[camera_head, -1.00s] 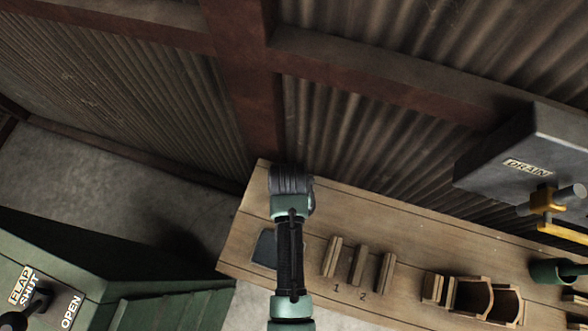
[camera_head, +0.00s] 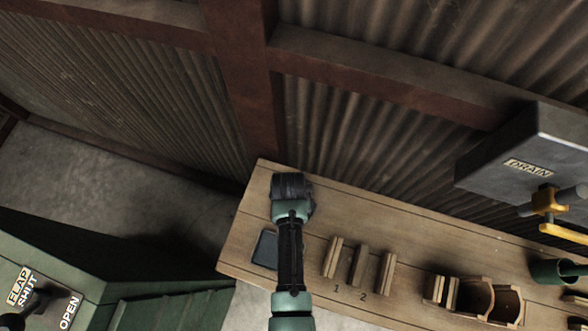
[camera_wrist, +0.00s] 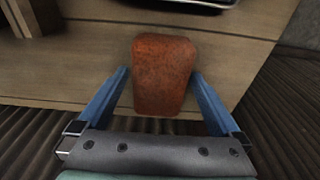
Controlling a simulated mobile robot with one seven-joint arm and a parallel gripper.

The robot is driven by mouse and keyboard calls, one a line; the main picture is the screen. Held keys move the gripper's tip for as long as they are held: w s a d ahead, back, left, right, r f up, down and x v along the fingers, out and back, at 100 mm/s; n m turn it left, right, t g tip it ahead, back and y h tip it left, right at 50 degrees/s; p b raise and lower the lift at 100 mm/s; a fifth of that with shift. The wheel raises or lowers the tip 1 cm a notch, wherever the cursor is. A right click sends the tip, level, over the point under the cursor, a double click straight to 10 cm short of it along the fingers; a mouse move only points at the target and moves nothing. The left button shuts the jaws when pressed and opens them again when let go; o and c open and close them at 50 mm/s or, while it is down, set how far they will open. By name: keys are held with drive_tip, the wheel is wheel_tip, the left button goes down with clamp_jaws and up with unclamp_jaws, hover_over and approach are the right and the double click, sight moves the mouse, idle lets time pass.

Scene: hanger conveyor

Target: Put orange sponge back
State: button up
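The orange sponge (camera_wrist: 163,75), a rust-orange block with rounded corners, lies on the wooden bench in the wrist view. My gripper (camera_wrist: 160,73) has its two blue fingers on either side of it. A narrow gap shows at the left finger; the right finger is very close to the sponge, and I cannot tell whether it touches. In the head view my gripper (camera_head: 292,188) is over the far left end of the bench (camera_head: 390,222), pointing down. The sponge is hidden there behind my gripper and arm.
Wooden upright slats (camera_head: 358,266) marked 1 and 2 stand right of my arm, with curved wooden holders (camera_head: 475,297) further right. A dark flat item (camera_head: 265,248) lies close left of my arm. A corrugated wall rises behind; a grey drain box (camera_head: 530,155) hangs right.

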wheel_tip(320, 180, up, 12)
drive_tip(key=s, duration=0.1)
drive_tip(key=shift+s+a+r+p, duration=0.15)
drive_tip(key=shift+s+a+p, duration=0.1)
drive_tip(key=shift+p, duration=0.1)
idle(0.8)
